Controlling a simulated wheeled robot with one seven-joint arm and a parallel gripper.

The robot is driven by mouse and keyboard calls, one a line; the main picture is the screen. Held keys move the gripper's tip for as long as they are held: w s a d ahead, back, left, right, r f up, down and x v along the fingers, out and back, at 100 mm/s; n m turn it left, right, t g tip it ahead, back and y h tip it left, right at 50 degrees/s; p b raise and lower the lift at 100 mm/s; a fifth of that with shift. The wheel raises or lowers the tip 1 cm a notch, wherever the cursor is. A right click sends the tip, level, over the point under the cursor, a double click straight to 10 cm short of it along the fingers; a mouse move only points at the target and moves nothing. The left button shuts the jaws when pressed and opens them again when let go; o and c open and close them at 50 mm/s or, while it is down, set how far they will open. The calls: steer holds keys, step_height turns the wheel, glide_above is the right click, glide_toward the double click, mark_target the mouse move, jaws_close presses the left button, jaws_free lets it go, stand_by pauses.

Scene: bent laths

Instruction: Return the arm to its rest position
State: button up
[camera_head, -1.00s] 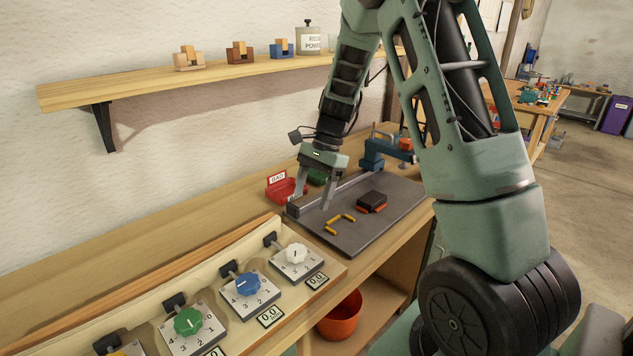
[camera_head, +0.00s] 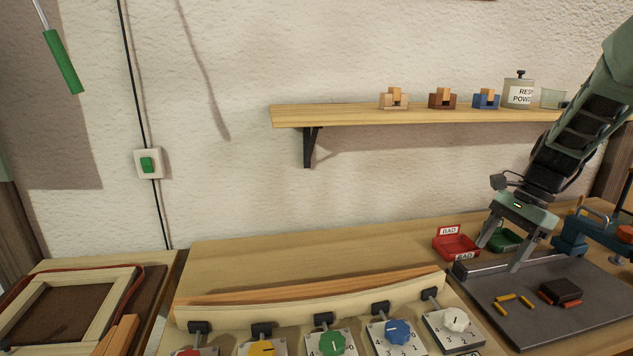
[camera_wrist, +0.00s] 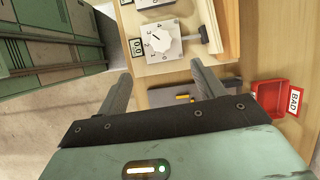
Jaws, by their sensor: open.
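My gripper (camera_head: 502,257) hangs from my arm at the right of the head view, above the back edge of a dark grey plate (camera_head: 590,328). Its two fingers are spread apart with nothing between them. In the wrist view my gripper (camera_wrist: 162,85) also shows open and empty. Below it there are wooden bench top, part of the plate and a white dial (camera_wrist: 160,40). My arm reaches in from the right edge of the head view, and its upper links are out of view.
A red BAD bin (camera_head: 456,246) and a green bin (camera_head: 506,240) stand close to the fingers. A dark block (camera_head: 561,291) and yellow pieces (camera_head: 507,297) lie on the plate. A dial panel (camera_head: 330,308) stands in front, a shelf (camera_head: 350,113) above. A blue vise-like tool (camera_head: 575,235) stands right.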

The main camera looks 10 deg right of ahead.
steer(key=s+a+r+n+g+h, duration=0.1)
steer(key=s+a+n, duration=0.3)
steer(key=a, duration=0.6)
steer(key=s+a+r+n, duration=0.1)
steer(key=s+a+n, duration=0.2)
steer(key=a+n, duration=0.55)
steer(key=s+a+n+h, duration=0.1)
steer(key=s+a+n, duration=0.5)
steer(key=s, duration=0.2)
steer(key=s+a+n+t+h, duration=0.1)
steer(key=s+a+n, duration=0.5)
steer(key=s, duration=0.3)
steer(key=shift+s+a+f+h, duration=0.15)
steer(key=shift+s+f+h, duration=0.15)
steer(key=shift+f+h, duration=0.1)
